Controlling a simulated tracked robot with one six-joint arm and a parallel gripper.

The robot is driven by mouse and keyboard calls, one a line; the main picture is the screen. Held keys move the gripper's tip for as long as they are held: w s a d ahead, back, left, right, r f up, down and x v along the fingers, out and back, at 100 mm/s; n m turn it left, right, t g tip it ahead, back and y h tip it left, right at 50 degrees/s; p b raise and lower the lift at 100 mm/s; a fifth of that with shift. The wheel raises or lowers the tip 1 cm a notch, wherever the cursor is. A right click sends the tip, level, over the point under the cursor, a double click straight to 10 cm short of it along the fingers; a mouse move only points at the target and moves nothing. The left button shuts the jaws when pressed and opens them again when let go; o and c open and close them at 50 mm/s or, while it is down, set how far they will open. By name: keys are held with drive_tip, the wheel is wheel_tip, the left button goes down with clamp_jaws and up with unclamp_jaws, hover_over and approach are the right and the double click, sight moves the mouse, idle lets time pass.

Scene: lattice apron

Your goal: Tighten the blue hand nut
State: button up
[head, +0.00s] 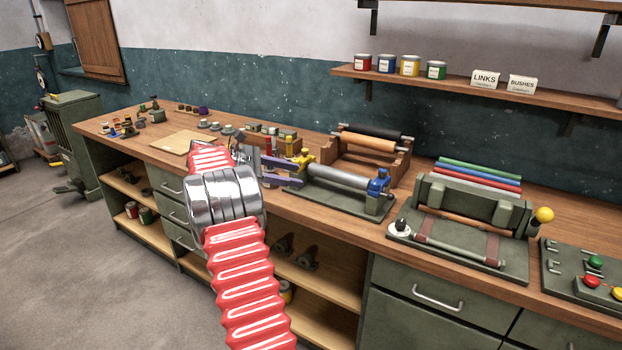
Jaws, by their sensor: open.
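The blue hand nut (379,184) is at the right end of a grey roller (338,177) in a dark green fixture (352,205) on the bench. A yellow part (302,157) is at the roller's left end. My gripper (301,174), with two purple fingers, is open and appears empty. It points right near the left end of this fixture, close to the yellow part in the picture and apart from the blue nut. I cannot tell whether a finger touches the fixture. My red ribbed arm hides part of the bench front.
A rack with orange and black rollers (368,143) stands behind the fixture. A second green fixture (472,216) with a yellow ball knob is to the right, beside a button panel (590,272). A shelf (430,84) with cans hangs above. Bare bench top lies between the fixtures.

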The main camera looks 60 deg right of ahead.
drive_tip(key=w+a+r+m+t+y, duration=0.1)
drive_tip(key=a+r+t, duration=0.15)
drive_tip(key=a, duration=0.75)
drive_tip(key=w+a+r+t+y, duration=0.1)
drive_tip(key=a+t, duration=0.3)
drive_tip(key=a, duration=0.6)
drive_tip(key=w+a+r+m+t, duration=0.1)
drive_tip(key=w+a+t, duration=0.15)
drive_tip(key=a, duration=0.85)
drive_tip(key=s+a+f+m+t+y, duration=0.1)
drive_tip(key=s+a, duration=0.3)
drive_tip(key=a, duration=0.5)
drive_tip(key=s+a+f+m+t+y, duration=0.1)
drive_tip(key=s+a+f+t+y, duration=0.2)
drive_tip(key=a, duration=0.7)
drive_tip(key=s+a+f+m+t+y, duration=0.1)
drive_tip(key=s+a+t+y, duration=0.1)
drive_tip(key=s+a, duration=0.4)
drive_tip(key=a+y, duration=0.1)
drive_tip(key=a, duration=0.3)
drive_tip(key=shift+a+f+t, duration=0.15)
drive_tip(key=shift+f+t, duration=0.25)
drive_tip(key=shift+c, duration=1.4)
drive_tip(key=shift+a, duration=0.1)
drive_tip(key=shift+c, duration=0.4)
